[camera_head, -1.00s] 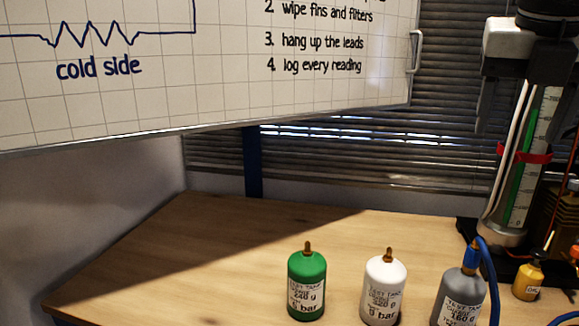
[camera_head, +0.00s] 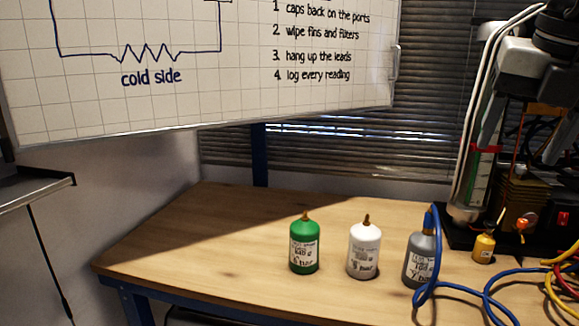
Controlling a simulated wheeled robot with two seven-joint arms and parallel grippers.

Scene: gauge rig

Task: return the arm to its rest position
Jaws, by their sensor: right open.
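My right gripper (camera_head: 528,135) hangs at the upper right, pointing down, with its grey fingers spread and nothing seen between them. My white and black wrist is above it. The gripper partly covers a clear measuring cylinder (camera_head: 476,185) with a green column and a red band. How far the gripper is from the cylinder I cannot tell. My left gripper is not in view.
A green tank (camera_head: 304,246), a white tank (camera_head: 364,252) and a grey tank (camera_head: 420,262) with a blue hose (camera_head: 452,288) stand on the wooden bench (camera_head: 200,240). A yellow bottle (camera_head: 483,248) stands right. The bench's left part is clear. A whiteboard (camera_head: 200,100) hangs behind.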

